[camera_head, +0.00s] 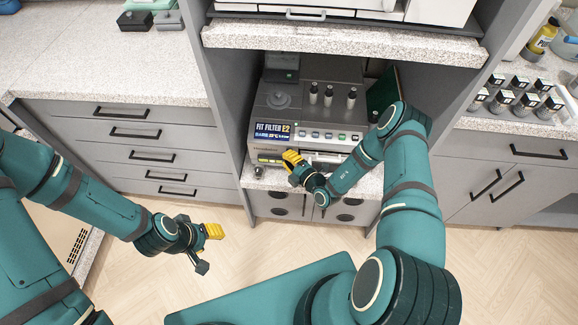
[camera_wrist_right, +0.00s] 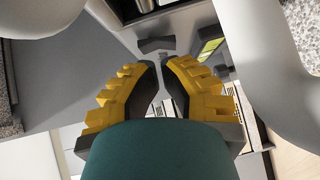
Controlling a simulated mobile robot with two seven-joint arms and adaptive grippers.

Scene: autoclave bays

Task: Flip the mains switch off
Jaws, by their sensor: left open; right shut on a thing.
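The machine (camera_head: 305,105) is a grey bench unit in the middle bay, with a display reading "FIT FILTER E2" (camera_head: 273,132) and a row of buttons. My right gripper (camera_head: 291,158) is at the lower left of its front, beside a yellow-green label (camera_head: 267,158). In the right wrist view its yellow-padded fingers (camera_wrist_right: 160,66) are nearly together at the tips, around a small part that I cannot make out clearly. A dark bar (camera_wrist_right: 157,45) shows just beyond the tips. I cannot clearly identify the mains switch. My left gripper (camera_head: 209,248) is open and empty over the floor.
A speckled shelf (camera_head: 345,38) overhangs the machine. Drawers (camera_head: 130,140) stand left of the bay. On the right counter (camera_head: 490,118) are several dark-capped bottles and a yellow bottle (camera_head: 542,36). The floor (camera_head: 140,285) is clear around my left gripper.

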